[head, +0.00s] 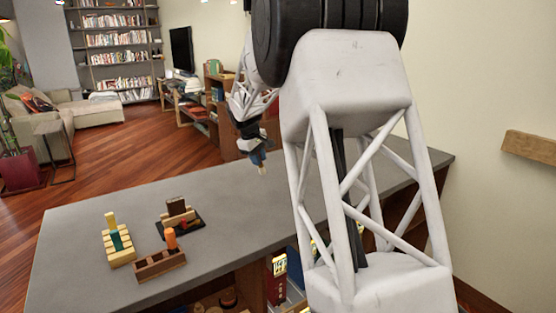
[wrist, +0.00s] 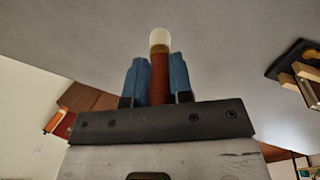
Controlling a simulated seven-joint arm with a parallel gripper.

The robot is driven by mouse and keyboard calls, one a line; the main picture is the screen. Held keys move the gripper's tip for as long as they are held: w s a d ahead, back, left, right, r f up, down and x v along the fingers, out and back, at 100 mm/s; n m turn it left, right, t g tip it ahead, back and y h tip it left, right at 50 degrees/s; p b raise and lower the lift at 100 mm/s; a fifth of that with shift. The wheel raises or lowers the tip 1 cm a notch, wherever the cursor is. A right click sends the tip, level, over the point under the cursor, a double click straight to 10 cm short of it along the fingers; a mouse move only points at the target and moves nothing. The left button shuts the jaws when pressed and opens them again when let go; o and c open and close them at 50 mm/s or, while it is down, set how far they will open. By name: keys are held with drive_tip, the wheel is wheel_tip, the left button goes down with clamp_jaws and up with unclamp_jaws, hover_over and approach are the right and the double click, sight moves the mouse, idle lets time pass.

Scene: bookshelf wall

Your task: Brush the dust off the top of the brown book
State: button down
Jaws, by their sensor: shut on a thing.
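My gripper (head: 260,158) is shut on a brush (wrist: 159,70) with a reddish-brown handle, a brass-coloured band and a cream tip. The handle sits between the two blue fingers in the wrist view. In the head view the pale tip points down above the far part of the grey counter. A dark brown upright piece (head: 175,206), which may be the brown book, stands in a light wooden holder on a black mat (head: 192,226). My gripper is well apart from it, to its right and farther back. Dust is too small to tell.
On the grey counter (head: 85,270) stand a yellow wooden block (head: 121,257) with green and yellow parts, and a brown wooden box (head: 160,264) with an orange cylinder. The counter between these and my gripper is clear. Books (head: 276,288) fill shelves below.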

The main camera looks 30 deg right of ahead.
drive_tip(key=w+a+r+n+t, duration=0.1)
drive_tip(key=a+n, duration=0.5)
drive_tip(key=a, duration=0.8)
drive_tip(key=w+a+r+n+t+y, duration=0.1)
drive_tip(key=a+n, duration=0.4)
drive_tip(key=a, duration=0.9)
wheel_tip(320, 180, up, 2)
drive_tip(key=shift+w+a+r+n+t, duration=0.2)
drive_tip(key=shift+w+a+n+t, duration=0.15)
drive_tip(key=shift+t, duration=0.35)
drive_tip(key=shift+d+f, duration=0.1)
drive_tip(key=shift+f, duration=0.1)
drive_tip(key=shift+f, duration=2.8)
drive_tip(key=shift+f, duration=0.8)
drive_tip(key=shift+a, duration=0.2)
drive_tip(key=shift+a, duration=2.15)
